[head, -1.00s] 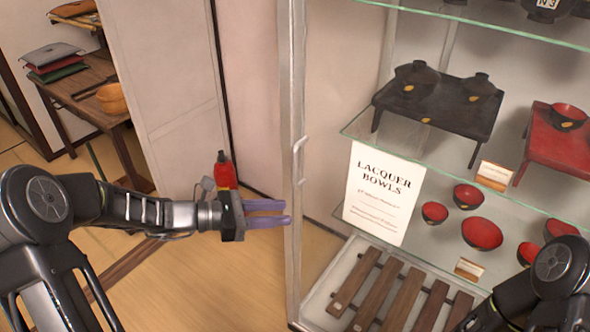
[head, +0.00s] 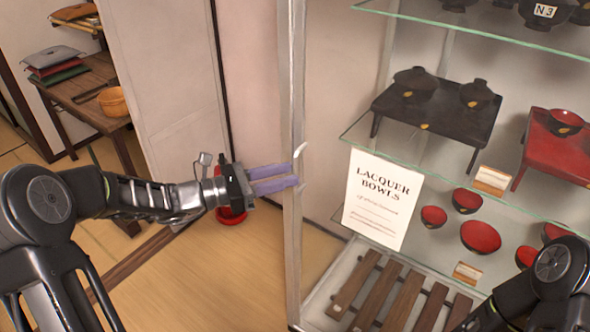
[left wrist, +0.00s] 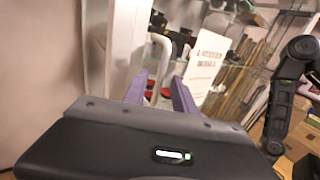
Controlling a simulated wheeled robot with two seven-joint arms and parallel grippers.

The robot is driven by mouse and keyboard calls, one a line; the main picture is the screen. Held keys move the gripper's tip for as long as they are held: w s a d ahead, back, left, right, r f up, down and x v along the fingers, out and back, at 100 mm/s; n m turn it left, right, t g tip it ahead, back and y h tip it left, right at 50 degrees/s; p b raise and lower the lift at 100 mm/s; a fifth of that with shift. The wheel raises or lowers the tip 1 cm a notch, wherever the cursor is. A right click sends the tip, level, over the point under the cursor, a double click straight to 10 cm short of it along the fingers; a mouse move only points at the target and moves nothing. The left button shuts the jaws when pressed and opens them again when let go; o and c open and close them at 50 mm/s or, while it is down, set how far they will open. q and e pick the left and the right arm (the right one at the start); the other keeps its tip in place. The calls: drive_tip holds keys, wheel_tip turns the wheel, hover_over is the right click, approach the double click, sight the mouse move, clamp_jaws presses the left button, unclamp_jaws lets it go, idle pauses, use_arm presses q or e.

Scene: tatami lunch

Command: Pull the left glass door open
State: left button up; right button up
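The left glass door shows mainly as its pale upright frame (head: 291,240) at the left front of the display case. A slim white handle (head: 300,150) is on this frame. My left gripper (head: 294,175), with two purple fingers, points right at the frame, its tips close to the handle. In the left wrist view, the fingers of the left gripper (left wrist: 160,82) are spread, with the handle (left wrist: 160,50) showing between and beyond them. I cannot tell whether they touch it. My right arm shows at lower right; its gripper is out of view.
The case holds a black stand (head: 437,108), red bowls (head: 480,236), a lacquer sign (head: 383,198) and wooden slats (head: 378,292). A red object (head: 232,216) stands on the floor behind my left gripper. A wooden desk (head: 82,88) is at far left. Floor left of the case is open.

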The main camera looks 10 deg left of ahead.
sight(295, 190)
use_arm(q)
drive_tip(key=shift+x, duration=1.55)
drive_tip(key=shift+c, duration=0.5)
clamp_jaws()
